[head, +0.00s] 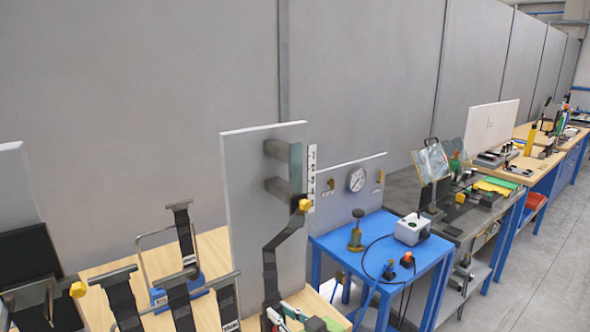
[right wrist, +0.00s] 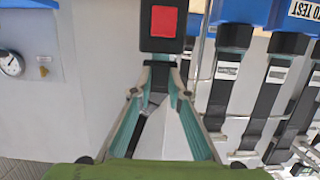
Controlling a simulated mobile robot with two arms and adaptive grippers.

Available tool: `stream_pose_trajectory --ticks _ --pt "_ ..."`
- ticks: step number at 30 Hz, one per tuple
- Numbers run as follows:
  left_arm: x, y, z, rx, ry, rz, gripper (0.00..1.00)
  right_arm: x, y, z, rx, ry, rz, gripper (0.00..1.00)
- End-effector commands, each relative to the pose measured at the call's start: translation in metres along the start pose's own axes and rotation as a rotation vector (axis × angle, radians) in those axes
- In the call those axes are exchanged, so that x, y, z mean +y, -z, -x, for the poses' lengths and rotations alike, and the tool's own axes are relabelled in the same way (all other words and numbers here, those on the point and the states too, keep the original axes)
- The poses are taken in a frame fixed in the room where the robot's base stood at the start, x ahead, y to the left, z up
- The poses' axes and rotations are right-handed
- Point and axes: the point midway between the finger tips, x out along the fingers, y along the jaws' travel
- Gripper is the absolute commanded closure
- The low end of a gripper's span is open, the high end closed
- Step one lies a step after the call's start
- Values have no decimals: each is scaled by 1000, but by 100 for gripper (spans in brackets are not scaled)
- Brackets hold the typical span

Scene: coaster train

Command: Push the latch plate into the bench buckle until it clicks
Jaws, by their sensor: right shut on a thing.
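In the right wrist view the bench buckle (right wrist: 163,22), a black block with a red button, is straight beyond my fingertips. My right gripper (right wrist: 160,76) has teal fingers closed together on the latch plate, of which only a small dark part shows between the tips. The gap between plate and buckle is too small to judge, and I cannot tell whether the plate is inside. In the head view my right gripper (head: 288,315) is at the bottom edge, beside the lower end of the black belt (head: 270,265). The buckle is not clear there. My left gripper is not in view.
A grey upright panel (head: 250,200) with a bracket and yellow knob rises behind. A blue table (head: 385,255) stands to the right.

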Motion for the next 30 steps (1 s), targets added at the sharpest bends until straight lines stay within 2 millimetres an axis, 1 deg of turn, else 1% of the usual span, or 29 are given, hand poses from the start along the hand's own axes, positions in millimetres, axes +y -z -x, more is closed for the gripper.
stream_pose_trajectory --ticks 7,12,13,14,15,25,28,30 --pt "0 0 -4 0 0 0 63 0 -8 -2 -1 0 0 100" --pt "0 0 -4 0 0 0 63 0 -7 -2 -1 1 0 100" --pt "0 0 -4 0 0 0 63 0 -6 -2 -1 0 0 76" --pt "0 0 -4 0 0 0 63 0 -6 -2 -1 0 0 68" --pt "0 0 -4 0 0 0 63 0 -6 -2 -1 0 0 64" --pt "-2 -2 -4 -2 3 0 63 0 -7 -1 -3 0 0 64" --pt "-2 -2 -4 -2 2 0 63 0 -7 4 -2 0 -1 64" --pt "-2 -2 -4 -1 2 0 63 0 -8 11 -2 -1 -1 64"
